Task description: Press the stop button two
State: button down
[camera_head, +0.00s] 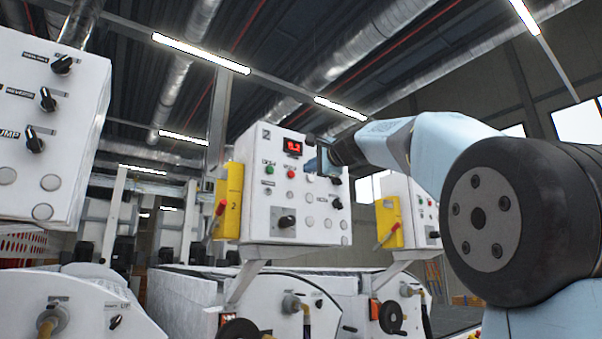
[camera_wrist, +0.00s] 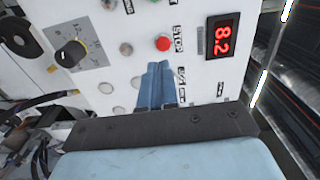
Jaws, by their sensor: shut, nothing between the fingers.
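The white control panel (camera_head: 256,205) marked 2 stands in the middle of the head view. Its red stop button (camera_head: 291,174) sits below the red digital display (camera_head: 292,146), to the right of a green button (camera_head: 269,170). In the wrist view the red button (camera_wrist: 163,43) is beside the label STOP. My gripper (camera_wrist: 158,66) has its two blue fingers together, pointing at the panel, with the tips just below the red button in the picture. I cannot tell how far they are from the panel face. In the head view my gripper (camera_head: 310,165) is at the panel's upper right.
The wrist view shows the display (camera_wrist: 221,38) reading 8.2 and a black knob (camera_wrist: 70,53). A yellow box (camera_head: 228,200) is on the panel's left side. Another panel (camera_head: 45,130) is at far left, and a third (camera_head: 408,200) stands behind to the right.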

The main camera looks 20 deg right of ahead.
jog(key=v, duration=0.6)
jog(key=shift+a+r, duration=0.1)
jog(key=shift+r, duration=0.05)
dwell(0.3)
jog(key=s+a+f+n+g+h, duration=0.1)
jog(key=s+f+n+g, duration=0.3)
jog(key=f, duration=1.4)
jog(key=s+a+f+n+g+h, duration=0.1)
jog(key=s+f+n, duration=0.4)
jog(key=s+f, duration=0.8)
jog(key=s+a+f+n+g+h, duration=0.1)
jog(key=s+f+n+g+h, duration=0.2)
jog(key=s+f, duration=0.6)
notch_tip(320, 180, down, 16)
jog(key=n+g, duration=0.2)
jog(key=g, duration=0.1)
jog(key=shift+a+g+h, duration=0.25)
jog(key=shift+g+h, duration=0.05)
jog(key=shift+f, duration=0.1)
